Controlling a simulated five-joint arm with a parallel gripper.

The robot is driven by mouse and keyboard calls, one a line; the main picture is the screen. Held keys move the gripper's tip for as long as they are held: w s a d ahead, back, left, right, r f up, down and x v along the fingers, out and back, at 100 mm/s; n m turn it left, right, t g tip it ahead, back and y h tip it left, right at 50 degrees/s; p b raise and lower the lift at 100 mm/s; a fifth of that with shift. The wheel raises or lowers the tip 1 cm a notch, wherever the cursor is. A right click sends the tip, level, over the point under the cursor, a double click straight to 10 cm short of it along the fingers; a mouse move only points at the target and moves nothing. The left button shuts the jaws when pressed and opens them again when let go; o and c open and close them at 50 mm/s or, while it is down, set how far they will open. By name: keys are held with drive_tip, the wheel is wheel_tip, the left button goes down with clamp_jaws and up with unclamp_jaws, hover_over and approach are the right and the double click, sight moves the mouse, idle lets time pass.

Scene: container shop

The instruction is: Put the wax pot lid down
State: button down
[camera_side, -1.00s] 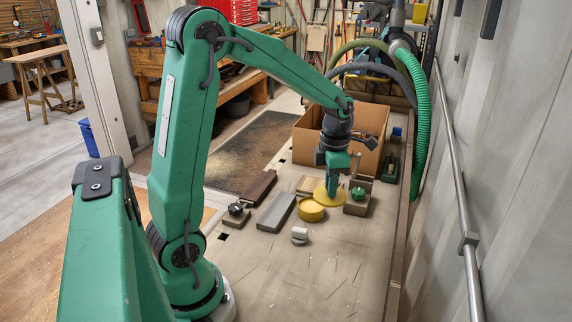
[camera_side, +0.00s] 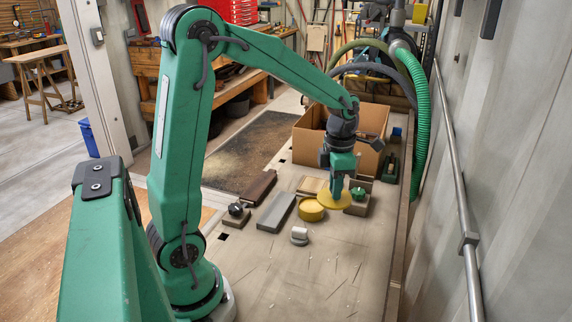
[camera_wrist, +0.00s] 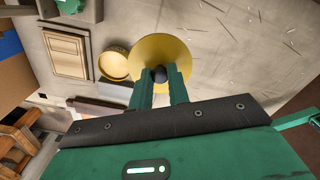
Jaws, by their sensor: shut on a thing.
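The wax pot lid (camera_side: 328,204) is a flat yellow disc with a small dark knob, and it fills the middle top of the wrist view (camera_wrist: 168,48). My gripper (camera_side: 337,190) is shut on the lid's knob, with its two green fingers on either side of it in the wrist view (camera_wrist: 161,76). The lid looks level and low over the bench. I cannot tell whether it touches the bench. The yellow round wax pot (camera_side: 311,211) stands just left of the lid, and in the wrist view (camera_wrist: 114,67) the lid's edge partly overlaps it.
A block with a green knob (camera_side: 358,205) stands close right of the lid. A grey slab (camera_side: 276,213), a brown block (camera_side: 258,188) and a small white-topped piece (camera_side: 299,236) lie to the left. A cardboard box (camera_side: 308,143) stands behind. The front bench is clear.

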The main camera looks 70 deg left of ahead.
drive_tip(key=s+d+f+m, duration=0.1)
drive_tip(key=s+d+f, duration=0.2)
drive_tip(key=d, duration=0.9)
drive_tip(key=w+a+f, duration=0.1)
drive_tip(key=a+f, duration=0.1)
drive_tip(key=a, duration=0.1)
drive_tip(key=w+a+f, duration=0.1)
drive_tip(key=a+f, duration=0.1)
drive_tip(key=a, duration=0.2)
drive_tip(key=w+a+f, duration=0.2)
drive_tip(key=a, duration=0.2)
drive_tip(key=shift+a+f, duration=0.25)
drive_tip(key=shift+f, duration=2.15)
drive_tip(key=shift+f, duration=0.15)
drive_tip(key=c, duration=1.3)
unclamp_jaws()
drive_tip(key=shift+c, duration=0.2)
wheel_tip(320, 180, up, 12)
drive_tip(key=shift+r, duration=0.15)
drive_tip(key=shift+s, duration=0.1)
